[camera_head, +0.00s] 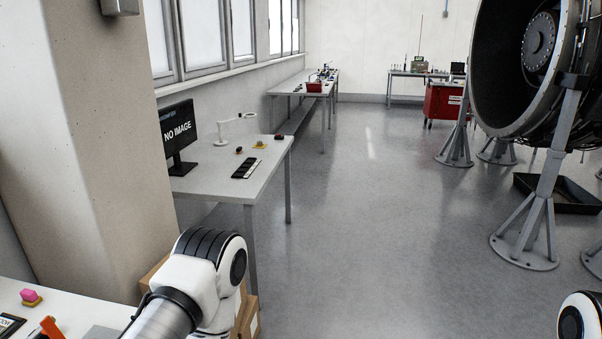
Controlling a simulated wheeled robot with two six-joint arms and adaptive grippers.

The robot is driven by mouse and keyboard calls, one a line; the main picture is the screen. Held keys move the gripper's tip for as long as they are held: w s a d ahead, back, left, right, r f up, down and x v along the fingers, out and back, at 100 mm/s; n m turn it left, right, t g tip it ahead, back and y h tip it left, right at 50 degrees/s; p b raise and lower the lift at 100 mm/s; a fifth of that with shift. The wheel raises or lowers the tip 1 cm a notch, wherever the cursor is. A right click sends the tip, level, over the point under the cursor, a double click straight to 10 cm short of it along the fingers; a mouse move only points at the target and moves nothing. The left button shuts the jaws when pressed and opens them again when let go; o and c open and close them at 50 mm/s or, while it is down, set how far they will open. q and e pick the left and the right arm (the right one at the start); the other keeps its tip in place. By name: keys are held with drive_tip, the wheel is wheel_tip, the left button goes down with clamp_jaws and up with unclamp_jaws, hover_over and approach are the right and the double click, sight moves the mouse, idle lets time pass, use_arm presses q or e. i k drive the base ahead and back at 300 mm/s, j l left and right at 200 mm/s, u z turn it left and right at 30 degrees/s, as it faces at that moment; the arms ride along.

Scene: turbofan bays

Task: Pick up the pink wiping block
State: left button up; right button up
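A small pink block (29,295) sits on a thin yellowish base on the white table (75,308) at the lower left edge of the head view. It stands apart from my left arm, whose white and black joint shows to its right, at the bottom. My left gripper is out of the picture. Only a rounded part of my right arm shows in the lower right corner, and my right gripper is also out of view.
An orange item (51,327) and a dark-framed card (10,325) lie near the block. A concrete pillar (90,130) rises behind this table. Cardboard boxes (247,318) stand beside my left arm. An engine on grey stands (528,245) is right; the middle floor is clear.

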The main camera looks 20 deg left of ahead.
sight(30, 297)
drive_tip(key=i+u, duration=0.15)
drive_tip(key=i, duration=0.45)
drive_tip(key=i+l+u, duration=0.15)
drive_tip(key=i, duration=0.5)
